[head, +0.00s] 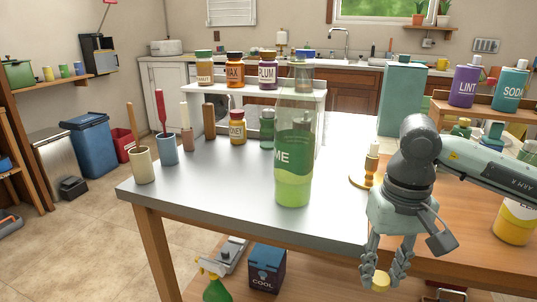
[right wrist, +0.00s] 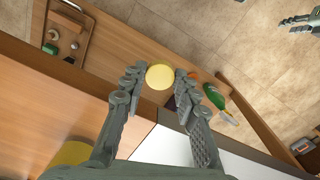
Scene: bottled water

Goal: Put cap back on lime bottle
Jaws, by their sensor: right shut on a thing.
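The lime bottle (head: 293,165) stands upright on the grey tabletop in the head view. It has a clear upper part, a green label reading "ME" and light green below. Its mouth overlaps things behind it and is hard to make out. My right gripper (head: 384,274) points down beyond the table's front edge, right of and lower in the picture than the bottle. It is shut on a yellow cap (head: 381,281). The right wrist view shows the cap (right wrist: 160,77) between the fingertips. What looks like my left gripper (right wrist: 300,21) shows small at that view's top right; its opening is unclear.
A candle holder (head: 370,168) stands right of the bottle, near my right arm. Jars (head: 237,132) and tool cups (head: 142,165) stand to the left. A blue box (head: 266,268) sits on the lower shelf.

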